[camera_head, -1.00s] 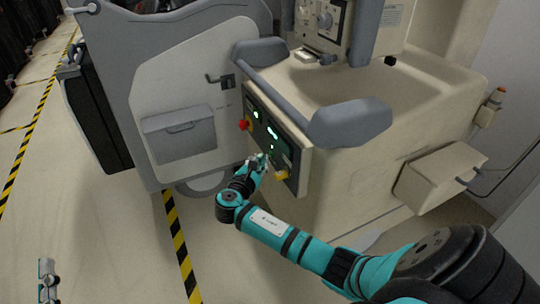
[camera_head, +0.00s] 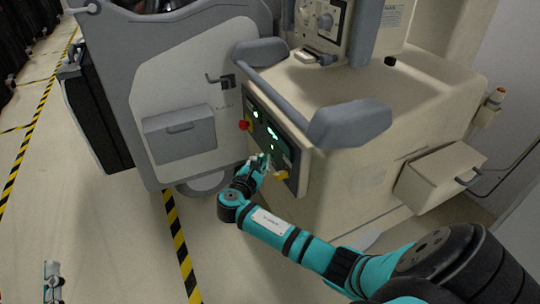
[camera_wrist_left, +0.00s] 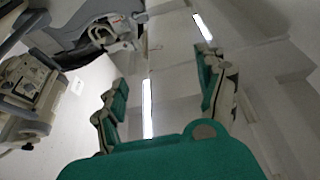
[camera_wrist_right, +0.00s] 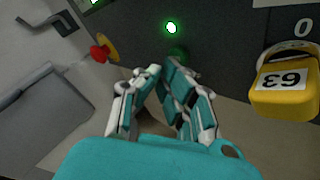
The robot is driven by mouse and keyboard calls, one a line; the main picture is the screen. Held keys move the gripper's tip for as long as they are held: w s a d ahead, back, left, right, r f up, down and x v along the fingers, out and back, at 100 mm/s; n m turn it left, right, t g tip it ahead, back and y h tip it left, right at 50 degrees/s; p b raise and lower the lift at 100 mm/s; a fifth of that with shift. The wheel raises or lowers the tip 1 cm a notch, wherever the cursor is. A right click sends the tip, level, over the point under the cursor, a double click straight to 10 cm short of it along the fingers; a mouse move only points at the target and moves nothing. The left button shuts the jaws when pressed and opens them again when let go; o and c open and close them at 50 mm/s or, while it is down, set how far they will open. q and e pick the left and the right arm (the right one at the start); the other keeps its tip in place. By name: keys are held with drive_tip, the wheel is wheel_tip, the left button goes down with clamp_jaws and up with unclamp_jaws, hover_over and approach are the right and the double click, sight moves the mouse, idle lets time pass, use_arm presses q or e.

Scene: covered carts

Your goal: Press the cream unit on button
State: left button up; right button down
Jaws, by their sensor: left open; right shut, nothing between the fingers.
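The cream unit (camera_head: 345,205) stands right of centre in the head view, with a dark control panel (camera_head: 262,108) on its front. In the right wrist view a lit green light (camera_wrist_right: 171,28) shows on the panel, with a darker green round button (camera_wrist_right: 179,52) just below it. My right gripper (camera_head: 264,160) is shut and empty at the panel's lower part. In the right wrist view its fingertips (camera_wrist_right: 162,70) are close below the dark green button; I cannot tell if they touch. My left gripper (camera_head: 52,272) is open, low at the far left; its fingers (camera_wrist_left: 165,95) are apart.
A red knob (camera_wrist_right: 100,51) on a yellow base is left of the fingertips. A yellow tag marked 63 (camera_wrist_right: 285,88) hangs at the right, under a "0" mark. A grey padded bar (camera_head: 350,122) juts out above the panel. Open floor (camera_head: 110,245) lies left.

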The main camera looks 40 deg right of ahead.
use_arm(q)
drive_tip(key=shift+w+f+g+y, duration=0.2)
drive_tip(key=shift+f+g+y, duration=0.1)
drive_tip(key=shift+f, duration=0.4)
use_arm(e)
drive_tip(key=shift+d, duration=0.25)
drive_tip(key=shift+a, duration=0.1)
idle(0.4)
use_arm(q)
drive_tip(key=shift+w+a+f+g+p, duration=0.1)
drive_tip(key=shift+w+f+g+p, duration=0.1)
drive_tip(key=shift+f+g, duration=0.25)
drive_tip(key=shift+w+f+g+p, duration=0.1)
drive_tip(key=shift+f+g+p, duration=0.15)
drive_tip(key=shift+f, duration=0.35)
use_arm(e)
drive_tip(key=w+a, duration=0.1)
drive_tip(key=a, duration=0.5)
drive_tip(key=shift+w+a, duration=0.2)
drive_tip(key=shift+w, duration=0.05)
